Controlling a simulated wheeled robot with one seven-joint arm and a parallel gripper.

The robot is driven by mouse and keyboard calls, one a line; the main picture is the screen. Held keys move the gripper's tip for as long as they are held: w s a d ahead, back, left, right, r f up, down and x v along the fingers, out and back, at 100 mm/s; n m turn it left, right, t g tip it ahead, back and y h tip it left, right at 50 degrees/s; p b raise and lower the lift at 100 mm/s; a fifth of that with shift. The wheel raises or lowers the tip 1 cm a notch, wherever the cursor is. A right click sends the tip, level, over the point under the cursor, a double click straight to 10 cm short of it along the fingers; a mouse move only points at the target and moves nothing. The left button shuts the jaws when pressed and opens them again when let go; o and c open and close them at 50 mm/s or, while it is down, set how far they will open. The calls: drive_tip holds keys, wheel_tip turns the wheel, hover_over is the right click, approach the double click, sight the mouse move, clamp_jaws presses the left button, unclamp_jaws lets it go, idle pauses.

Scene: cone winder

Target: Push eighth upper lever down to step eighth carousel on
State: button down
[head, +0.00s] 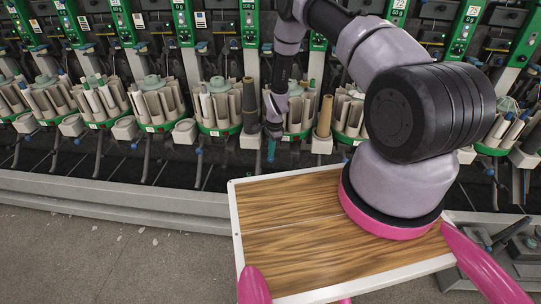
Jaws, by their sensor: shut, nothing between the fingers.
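My gripper (273,128) points down in front of the row of carousels, near the picture's middle. It looks shut and empty; its fingertips are small and dark here. A carousel (299,116) with pale upright holders and a green rim stands just behind and right of it, partly hidden by my arm. I cannot tell from this view which carousel is the eighth. A teal-tipped piece (271,152) shows just below my gripper; I cannot tell whether they touch. The upper lever at this carousel is not clearly visible.
More carousels (158,105) line the machine on both sides. A dark cone (250,106) stands left of my gripper and a tan cone (325,117) right. Thin rods with blue tips (200,152) hang below. A grey rail (110,202) runs along the floor.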

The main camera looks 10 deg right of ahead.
drive_tip(key=shift+f, duration=0.7)
drive_tip(key=d, duration=0.2)
drive_tip(key=r, duration=0.1)
drive_tip(key=shift+w+d+r, duration=0.1)
drive_tip(key=shift+w+d, duration=0.3)
drive_tip(key=shift+r, duration=0.1)
wheel_tip(320, 180, up, 10)
drive_tip(key=s+a, duration=0.4)
drive_tip(key=s, duration=0.9)
drive_tip(key=shift+s+a, duration=0.15)
